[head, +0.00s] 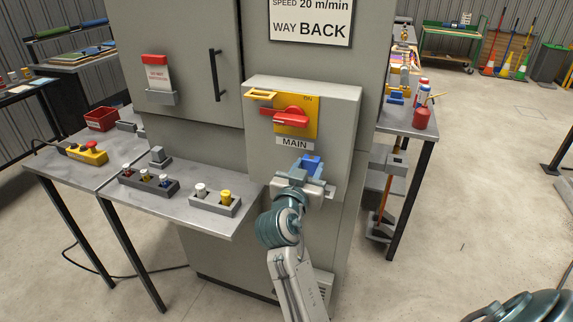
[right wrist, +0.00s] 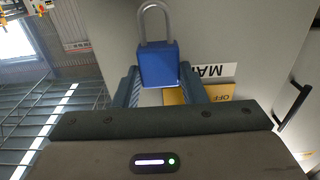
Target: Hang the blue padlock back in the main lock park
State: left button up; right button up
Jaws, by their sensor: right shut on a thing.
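The blue padlock (head: 311,162) is held in my right gripper (head: 308,174), just below the MAIN label (head: 295,144) on the grey switch box. In the right wrist view the blue padlock body (right wrist: 159,66) sits between the two fingers (right wrist: 159,88), its silver shackle pointing to the top of the picture. A yellow plate with a red rotary handle (head: 290,117) is above the label. A yellow bracket (head: 262,95) sticks out at the plate's upper left; I cannot tell whether it is the lock park. My left gripper is not in view.
A bench (head: 410,123) with bottles stands at the right. A tall cabinet with a black handle (head: 215,75) rises behind the shelf.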

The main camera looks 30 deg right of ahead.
jog(key=shift+s+d, duration=0.9)
jog(key=shift+s, duration=0.2)
jog(key=shift+s+d, duration=0.15)
dwell(0.4)
dwell(0.5)
jog(key=shift+b, duration=0.3)
dwell(0.4)
